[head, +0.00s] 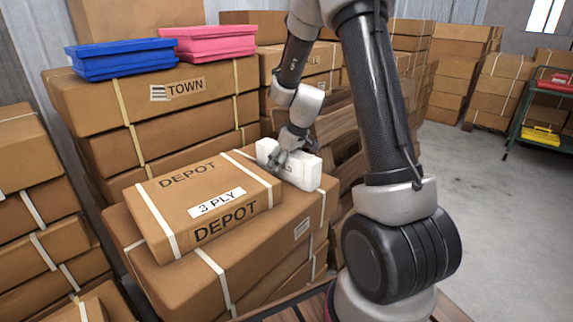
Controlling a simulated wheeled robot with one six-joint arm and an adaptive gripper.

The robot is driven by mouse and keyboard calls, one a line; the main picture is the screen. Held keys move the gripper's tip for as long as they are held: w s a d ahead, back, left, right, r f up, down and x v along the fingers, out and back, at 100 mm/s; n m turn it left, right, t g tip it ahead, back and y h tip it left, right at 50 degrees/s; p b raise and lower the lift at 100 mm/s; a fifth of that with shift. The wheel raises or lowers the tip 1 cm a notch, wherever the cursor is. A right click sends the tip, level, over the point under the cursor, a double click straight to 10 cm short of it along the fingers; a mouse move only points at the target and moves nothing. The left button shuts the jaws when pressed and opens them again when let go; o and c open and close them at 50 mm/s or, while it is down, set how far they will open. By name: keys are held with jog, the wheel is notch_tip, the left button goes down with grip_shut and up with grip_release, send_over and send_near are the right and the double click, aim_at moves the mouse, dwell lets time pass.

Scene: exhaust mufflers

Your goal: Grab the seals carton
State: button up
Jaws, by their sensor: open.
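A small white carton (303,171) lies on the top of a stack of brown boxes, beside the right end of a flat brown DEPOT box. It has faint dark print on its front that I cannot read, so I cannot confirm that it is the seals carton. My gripper (284,164) is open and points down at the white carton, with its fingers at the carton's left part. The fingers overlap the carton in the picture; I cannot tell whether they touch it. The fingers and wrist hide part of the carton.
The DEPOT box (203,204) lies directly left of the white carton, on a larger brown box (262,240). Taller stacks rise behind, with a blue bin (118,60) and a pink bin (208,43) on top. A green cart (540,122) stands far right; the floor there is clear.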

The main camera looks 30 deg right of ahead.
jog(key=shift+c, duration=0.5)
jog(key=c, duration=1.1)
